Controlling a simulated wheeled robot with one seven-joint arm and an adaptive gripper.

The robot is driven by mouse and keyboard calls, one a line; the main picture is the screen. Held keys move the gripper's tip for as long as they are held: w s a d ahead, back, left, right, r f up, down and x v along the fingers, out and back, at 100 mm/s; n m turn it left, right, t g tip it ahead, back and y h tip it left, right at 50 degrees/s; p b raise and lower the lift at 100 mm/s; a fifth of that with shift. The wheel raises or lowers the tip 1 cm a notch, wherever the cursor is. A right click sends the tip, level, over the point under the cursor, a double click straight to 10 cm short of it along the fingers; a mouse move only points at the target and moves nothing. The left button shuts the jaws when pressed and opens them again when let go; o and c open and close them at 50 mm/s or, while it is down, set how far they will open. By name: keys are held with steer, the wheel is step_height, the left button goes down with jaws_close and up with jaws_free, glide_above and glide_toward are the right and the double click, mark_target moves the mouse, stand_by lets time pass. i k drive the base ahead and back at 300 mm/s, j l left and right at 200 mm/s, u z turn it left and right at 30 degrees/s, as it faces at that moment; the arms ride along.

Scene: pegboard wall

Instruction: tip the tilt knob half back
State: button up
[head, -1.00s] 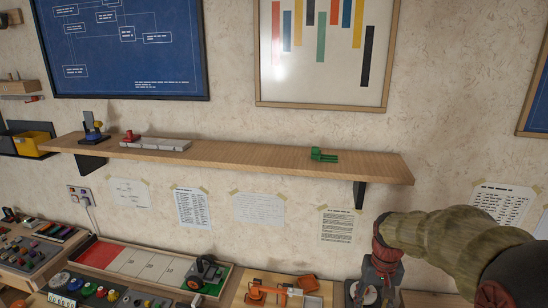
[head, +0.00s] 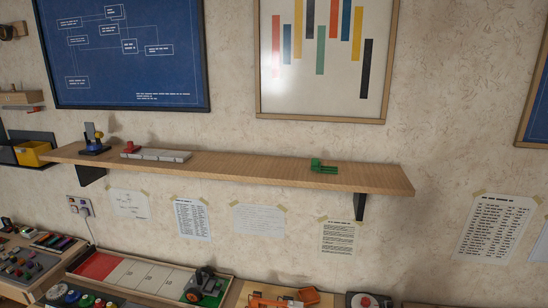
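I cannot tell for sure which part is the tilt knob. On the left of the wooden shelf (head: 250,166) stands a small dark blue device (head: 95,149) with an upright grey plate and a small yellow part. Beside it lies a long grey block (head: 160,155) with a red knob (head: 130,147) at its left end. A small green piece (head: 323,167) sits further right on the shelf. My gripper is not in this view, so its state is hidden.
Below the shelf, a table holds a control panel (head: 32,268) with several knobs, a tray (head: 120,272) with a red section, a dark wheeled object (head: 202,286) and an orange object (head: 268,299). A yellow bin (head: 33,153) hangs at the left. The shelf's middle is clear.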

mark_target(90, 129)
steer(key=u, duration=1.4)
